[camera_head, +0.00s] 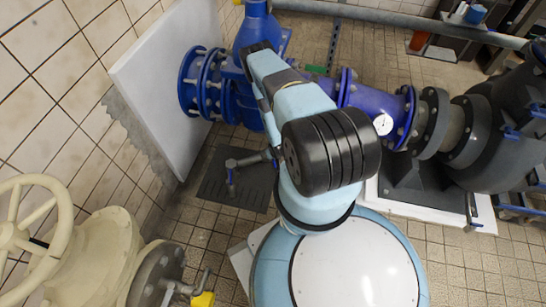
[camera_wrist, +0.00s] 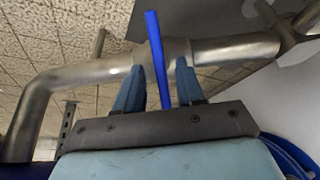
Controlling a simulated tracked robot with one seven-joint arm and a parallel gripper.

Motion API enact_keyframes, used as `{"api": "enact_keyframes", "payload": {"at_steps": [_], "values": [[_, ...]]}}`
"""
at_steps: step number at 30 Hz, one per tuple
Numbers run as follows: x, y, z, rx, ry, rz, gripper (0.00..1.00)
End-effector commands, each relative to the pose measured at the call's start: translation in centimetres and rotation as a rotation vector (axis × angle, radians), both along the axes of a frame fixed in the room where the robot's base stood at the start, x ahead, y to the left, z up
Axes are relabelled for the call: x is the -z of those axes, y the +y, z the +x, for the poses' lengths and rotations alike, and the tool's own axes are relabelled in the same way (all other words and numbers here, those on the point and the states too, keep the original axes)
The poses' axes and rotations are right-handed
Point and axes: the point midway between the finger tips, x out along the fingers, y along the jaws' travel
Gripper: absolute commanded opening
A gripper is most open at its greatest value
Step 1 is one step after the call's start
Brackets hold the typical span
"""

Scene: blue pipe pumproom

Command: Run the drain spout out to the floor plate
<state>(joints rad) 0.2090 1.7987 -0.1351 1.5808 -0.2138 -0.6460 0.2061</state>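In the head view, the drain spout (camera_head: 231,178) is a grey pipe with a bend whose end points down over the dark slotted floor plate (camera_head: 212,190). Its pipe runs right, behind my arm. In the wrist view, a metal pipe (camera_wrist: 85,74) bends down at the left. A flat blue lever (camera_wrist: 157,58) stands up by this pipe. My gripper (camera_wrist: 158,72) has its two blue fingers apart, one on each side of the lever. A gap shows on both sides, so it is not clamped. In the head view my fingers are hidden behind my arm.
Blue flanged pipe (camera_head: 372,101) runs behind my arm to dark grey piping (camera_head: 505,130) at the right. A white panel (camera_head: 172,85) leans along the left wall. A cream valve with handwheel (camera_head: 62,235) stands at lower left. Tiled floor (camera_head: 205,238) is clear before the plate.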

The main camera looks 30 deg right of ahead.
Motion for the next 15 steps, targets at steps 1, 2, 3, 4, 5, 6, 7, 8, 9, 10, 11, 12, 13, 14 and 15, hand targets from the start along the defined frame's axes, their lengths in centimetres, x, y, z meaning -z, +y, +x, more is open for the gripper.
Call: {"api": "enact_keyframes", "payload": {"at_steps": [1,2,3,4,5,6,7,8,9,10,11,12,13,14,15], "values": [[0.39,-0.04,0.22,-0.001,-0.002,-0.001,0.38],[0.56,-0.04,0.28,-0.001,-0.001,-0.001,0.38],[0.74,-0.05,0.35,-0.001,-0.001,-0.001,0.38],[0.86,-0.05,0.4,0.0,-0.001,0.0,0.38],[0.94,-0.06,0.44,0.0,-0.001,0.0,0.38],[1.03,-0.06,0.46,0.0,-0.001,0.0,0.38],[1.06,-0.07,0.47,0.0,-0.001,0.0,0.38],[1.07,-0.07,0.49,0.0,-0.001,0.0,0.38],[1.08,-0.06,0.5,0.0,-0.001,0.0,0.38],[1.08,-0.06,0.5,0.0,-0.001,0.0,0.38],[1.07,-0.06,0.49,0.0,-0.001,0.0,0.38],[1.07,-0.06,0.49,0.0,-0.001,0.0,0.38],[1.06,-0.06,0.49,0.0,-0.001,0.0,0.38],[1.06,-0.06,0.49,0.0,-0.001,0.0,0.38],[1.05,-0.05,0.49,0.0,-0.001,0.0,0.34]]}}
